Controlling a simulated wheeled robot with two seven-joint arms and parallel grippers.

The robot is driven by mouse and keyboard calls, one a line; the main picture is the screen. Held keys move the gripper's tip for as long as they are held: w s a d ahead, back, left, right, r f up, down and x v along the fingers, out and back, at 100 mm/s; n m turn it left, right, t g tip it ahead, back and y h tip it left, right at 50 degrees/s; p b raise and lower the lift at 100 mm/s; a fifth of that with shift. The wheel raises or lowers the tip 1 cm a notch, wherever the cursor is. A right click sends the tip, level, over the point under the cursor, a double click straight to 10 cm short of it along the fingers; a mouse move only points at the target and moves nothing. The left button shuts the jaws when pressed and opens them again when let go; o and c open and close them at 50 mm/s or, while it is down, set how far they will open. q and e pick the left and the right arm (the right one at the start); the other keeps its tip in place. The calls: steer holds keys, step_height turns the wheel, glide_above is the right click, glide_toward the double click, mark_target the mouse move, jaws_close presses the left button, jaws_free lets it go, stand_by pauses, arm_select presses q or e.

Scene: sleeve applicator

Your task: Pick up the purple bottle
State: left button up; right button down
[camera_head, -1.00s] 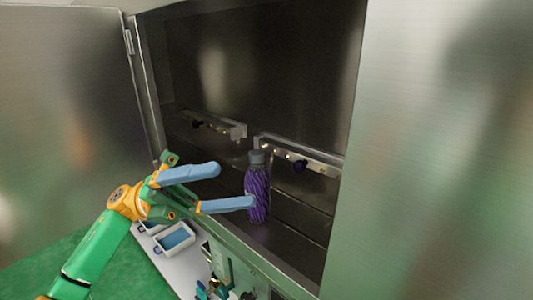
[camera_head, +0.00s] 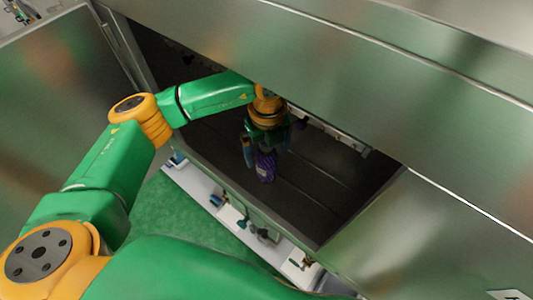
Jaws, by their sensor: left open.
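The purple bottle (camera_head: 265,168) stands inside the open metal cabinet, near its front edge. My left gripper (camera_head: 266,156) reaches down over it from above, with one blue finger on the left of the bottle and the other on its right. The left gripper is open, and I cannot tell whether a finger touches the bottle. The gripper and wrist hide the bottle's cap and upper part. My right gripper is not in view.
The cabinet's metal front (camera_head: 330,65) lies close above my left wrist, and a door (camera_head: 65,95) stands open at left. A rail (camera_head: 335,135) runs inside behind the bottle. Below the cabinet is a white ledge (camera_head: 195,185) with small parts.

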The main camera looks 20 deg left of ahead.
arm_select(q)
steer(key=shift+w+f, duration=0.1)
steer(key=shift+f, duration=0.5)
steer(key=shift+w+a+f, duration=0.15)
steer(key=shift+w+f, duration=0.1)
steer(key=shift+f, duration=0.1)
steer(key=shift+s+r, duration=0.1)
steer(key=shift+s, duration=0.05)
steer(key=c, duration=1.2)
jaws_close()
